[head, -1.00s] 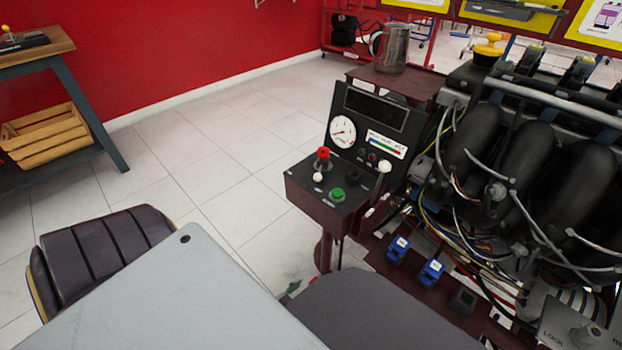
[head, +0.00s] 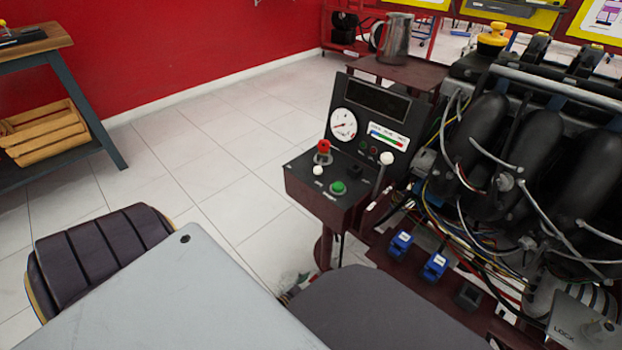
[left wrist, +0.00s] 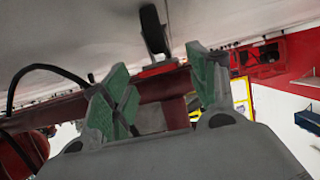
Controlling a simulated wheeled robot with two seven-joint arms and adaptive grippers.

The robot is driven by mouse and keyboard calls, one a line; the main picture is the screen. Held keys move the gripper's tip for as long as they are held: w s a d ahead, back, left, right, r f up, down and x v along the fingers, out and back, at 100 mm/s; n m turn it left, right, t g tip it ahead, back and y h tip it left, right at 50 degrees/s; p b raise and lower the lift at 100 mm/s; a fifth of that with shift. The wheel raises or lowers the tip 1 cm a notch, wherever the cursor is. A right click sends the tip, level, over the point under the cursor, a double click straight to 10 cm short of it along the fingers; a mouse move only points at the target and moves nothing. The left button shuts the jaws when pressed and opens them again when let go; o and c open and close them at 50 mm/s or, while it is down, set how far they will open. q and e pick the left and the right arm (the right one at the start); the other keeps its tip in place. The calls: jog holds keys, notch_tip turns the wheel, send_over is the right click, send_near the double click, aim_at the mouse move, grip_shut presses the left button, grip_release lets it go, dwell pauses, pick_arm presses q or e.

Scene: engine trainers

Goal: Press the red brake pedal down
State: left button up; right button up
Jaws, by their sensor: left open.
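My left gripper (left wrist: 158,70) shows in the left wrist view, its two green-padded fingers apart and nothing seen between them. A black pedal-like plate (left wrist: 153,30) on a stalk stands just beyond the fingertips, apart from them as far as I can tell. Dark red frame parts (left wrist: 178,112) lie behind the fingers. I cannot clearly make out a red brake pedal in either view. In the head view, the foot of the trainer below its control box (head: 325,192) is partly hidden by grey parts in front. My right gripper is not in view.
The engine (head: 540,150) stands at the right, with two blue connectors (head: 434,267) and loose wires below it. A metal jug (head: 396,40) stands on the trainer's shelf. A dark padded seat (head: 100,250) is at the left. The tiled floor between is clear.

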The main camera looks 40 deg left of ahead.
pick_arm(q)
grip_shut()
jog(key=shift+f, duration=0.1)
dwell(0.3)
jog(key=shift+a+f+t, duration=0.1)
jog(key=shift+f+t, duration=0.2)
jog(key=shift+t, duration=0.1)
jog(key=shift+f+t, duration=0.15)
jog(key=shift+t, duration=0.15)
dwell(0.5)
jog(key=shift+c, duration=0.3)
grip_release()
jog(key=shift+o, duration=0.3)
jog(key=shift+s, duration=0.1)
